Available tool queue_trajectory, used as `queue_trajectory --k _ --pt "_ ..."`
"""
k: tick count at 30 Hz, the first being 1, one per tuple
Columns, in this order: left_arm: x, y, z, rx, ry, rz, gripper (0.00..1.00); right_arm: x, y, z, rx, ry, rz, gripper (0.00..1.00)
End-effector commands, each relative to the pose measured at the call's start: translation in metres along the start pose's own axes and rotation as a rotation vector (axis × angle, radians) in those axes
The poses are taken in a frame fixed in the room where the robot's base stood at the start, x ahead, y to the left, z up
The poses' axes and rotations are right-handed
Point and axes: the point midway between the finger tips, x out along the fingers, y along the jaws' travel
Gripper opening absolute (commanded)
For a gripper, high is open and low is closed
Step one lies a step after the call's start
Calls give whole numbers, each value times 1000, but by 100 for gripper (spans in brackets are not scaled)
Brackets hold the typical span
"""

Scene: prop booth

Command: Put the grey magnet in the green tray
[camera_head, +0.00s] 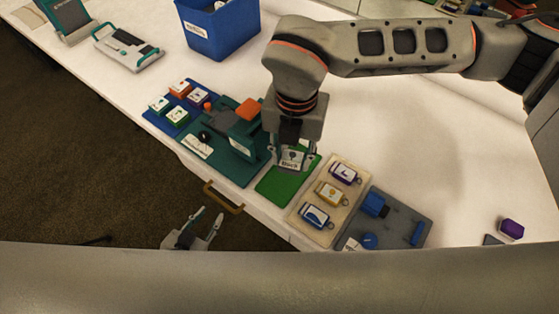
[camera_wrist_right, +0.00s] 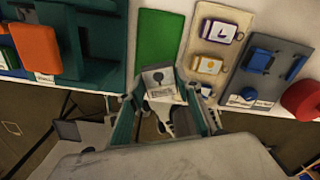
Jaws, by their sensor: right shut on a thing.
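The grey magnet (camera_head: 292,159) is a small block with a printed label. My right gripper (camera_head: 291,157) is shut on it and holds it over the far end of the green tray (camera_head: 280,187). In the right wrist view the magnet (camera_wrist_right: 160,80) shows a pale label with a dark round mark, between the fingertips of my right gripper (camera_wrist_right: 162,92). The flat green tray (camera_wrist_right: 160,45) lies beyond it there. I cannot tell whether the magnet touches the tray. My left gripper (camera_head: 208,217) is open and empty, in front of the table edge.
A beige tray (camera_head: 308,199) with several labelled blocks is right of the green tray. A grey board (camera_head: 403,212) with blue parts lies further right. A teal fixture (camera_head: 229,163) stands close on the left. A blue bin (camera_head: 222,32) is at the back.

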Motion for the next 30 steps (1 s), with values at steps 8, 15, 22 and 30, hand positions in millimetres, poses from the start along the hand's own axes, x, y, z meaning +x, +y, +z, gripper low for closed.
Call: queue_trajectory --k 8,15,22,30 --pt "-1 0 -1 -2 0 1 30 4 18 -20 318 0 1 9" --pt "0 1 1 -2 -2 2 30 8 20 -23 375 -1 0 9" --pt "3 2 7 1 -4 2 30 22 20 -23 373 0 0 9" --pt "8 2 18 12 -12 -2 30 46 20 -23 371 3 -1 9"
